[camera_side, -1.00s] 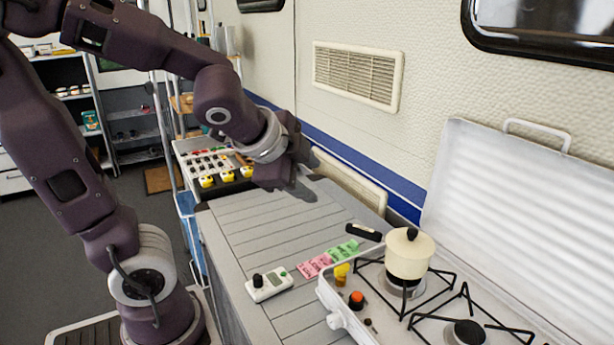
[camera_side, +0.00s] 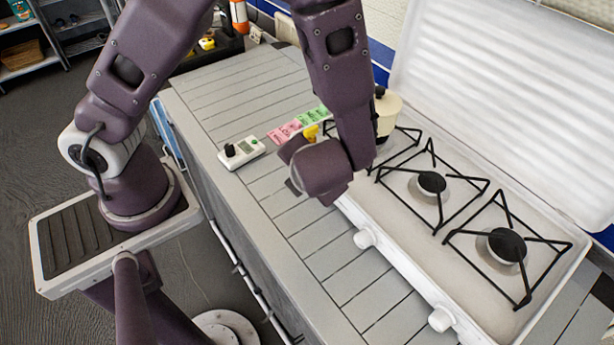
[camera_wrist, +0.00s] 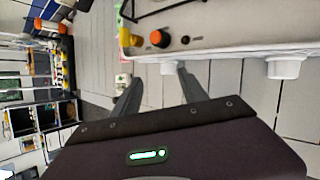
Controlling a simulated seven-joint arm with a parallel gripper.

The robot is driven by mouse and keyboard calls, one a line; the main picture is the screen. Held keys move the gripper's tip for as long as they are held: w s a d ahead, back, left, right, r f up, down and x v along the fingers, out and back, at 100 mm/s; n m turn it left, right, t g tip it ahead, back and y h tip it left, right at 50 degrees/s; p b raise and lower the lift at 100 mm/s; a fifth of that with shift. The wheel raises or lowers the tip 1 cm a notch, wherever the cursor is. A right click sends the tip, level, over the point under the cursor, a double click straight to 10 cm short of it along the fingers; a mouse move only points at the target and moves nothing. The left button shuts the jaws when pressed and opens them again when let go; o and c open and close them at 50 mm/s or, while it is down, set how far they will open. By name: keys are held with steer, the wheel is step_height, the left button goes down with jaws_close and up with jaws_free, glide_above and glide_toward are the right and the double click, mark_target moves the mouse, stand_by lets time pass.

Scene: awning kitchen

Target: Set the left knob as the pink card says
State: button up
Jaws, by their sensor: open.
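The pink card (camera_side: 285,131) lies on the grey slatted counter left of the stove, its lettering too small to read surely. The stove's left knob (camera_wrist: 168,68) is white and sits on the front face below an orange-topped shaker. It is hidden behind my arm in the side view. My gripper (camera_wrist: 160,77) is open, its two fingers reaching toward the stove front. The left knob shows between the fingertips, close to the right one; I cannot tell whether they touch. A middle knob (camera_side: 365,238) and a right knob (camera_side: 441,319) are farther along the front.
Green cards (camera_side: 314,115) lie beside the pink one. A white timer-like box (camera_side: 241,152) with a black knob is nearby. A cream pot (camera_side: 388,112) stands on the far burner. Yellow (camera_wrist: 126,38) and orange (camera_wrist: 158,38) shakers stand at the stove's edge. The counter before the stove is clear.

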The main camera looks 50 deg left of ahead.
steer(key=a+f+m, duration=0.1)
steer(key=f, duration=0.1)
steer(key=w+a+f+m, duration=0.1)
steer(key=f, duration=0.2)
steer(key=w+a+f+m, duration=0.1)
steer(key=f, duration=0.1)
steer(key=shift+f+t+y, duration=0.15)
steer(key=shift+t+y, duration=0.15)
jaws_close()
